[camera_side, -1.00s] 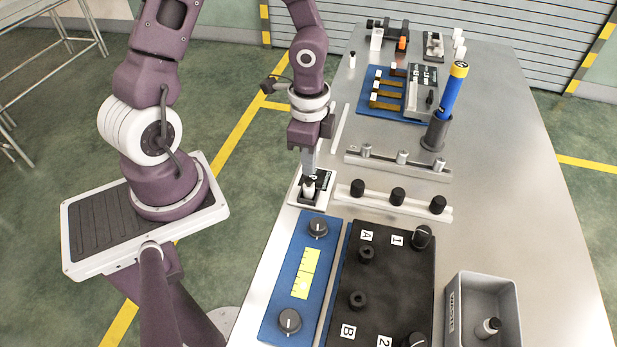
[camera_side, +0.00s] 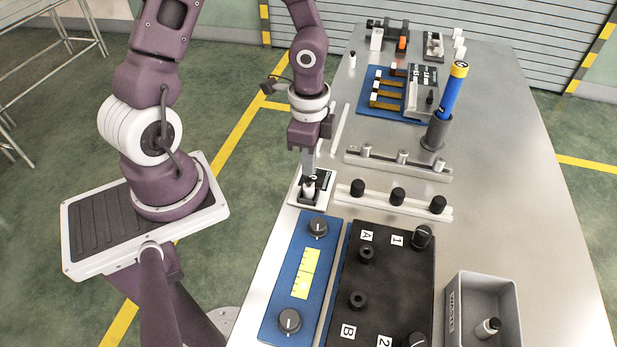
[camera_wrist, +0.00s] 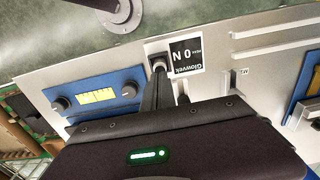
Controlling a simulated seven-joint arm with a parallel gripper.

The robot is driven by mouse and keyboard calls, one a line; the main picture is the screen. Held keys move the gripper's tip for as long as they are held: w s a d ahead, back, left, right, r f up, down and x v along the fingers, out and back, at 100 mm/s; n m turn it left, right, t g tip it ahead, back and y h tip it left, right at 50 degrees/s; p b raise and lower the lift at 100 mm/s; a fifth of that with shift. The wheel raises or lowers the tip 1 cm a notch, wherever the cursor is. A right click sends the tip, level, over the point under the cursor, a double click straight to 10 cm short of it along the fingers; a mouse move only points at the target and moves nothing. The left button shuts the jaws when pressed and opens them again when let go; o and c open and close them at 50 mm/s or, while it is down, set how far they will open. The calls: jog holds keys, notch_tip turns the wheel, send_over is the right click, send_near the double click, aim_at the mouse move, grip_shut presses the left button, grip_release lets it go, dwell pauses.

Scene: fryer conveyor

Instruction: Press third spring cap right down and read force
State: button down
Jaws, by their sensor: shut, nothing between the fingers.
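My gripper (camera_side: 309,176) is shut and empty, pointing down at a small dark-topped pale cylinder (camera_side: 309,192). That cylinder stands on a white base plate (camera_side: 297,199) with a black label panel. In the wrist view my fingers (camera_wrist: 158,78) reach to the cylinder (camera_wrist: 158,62); whether they touch its top I cannot tell. The panel (camera_wrist: 186,60) appears upside down there and seems to read "0 N". A pale rail (camera_side: 376,203) carries three black caps, the third being the right one (camera_side: 438,204). Which are the spring caps is unclear.
A blue panel (camera_side: 277,312) with two knobs and a yellow scale lies in front. A black board (camera_side: 395,285) with knobs is beside it, then a grey waste bin (camera_side: 455,322). A holder (camera_side: 437,134) with a tall blue cylinder stands behind the rails.

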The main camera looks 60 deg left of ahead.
aim_at(309, 180)
jog(key=shift+f, duration=1.7)
jog(key=shift+r, duration=3.05)
jog(key=shift+r, duration=0.2)
jog(key=s+d+r+n+t, duration=0.2)
jog(key=s+r+n, duration=0.2)
jog(key=r, duration=0.6)
jog(key=s+d+r+n+t, duration=0.2)
jog(key=s+r+n, duration=0.3)
jog(key=r, duration=0.5)
jog(key=shift+s+t, duration=0.8)
jog(key=shift+s, duration=0.3)
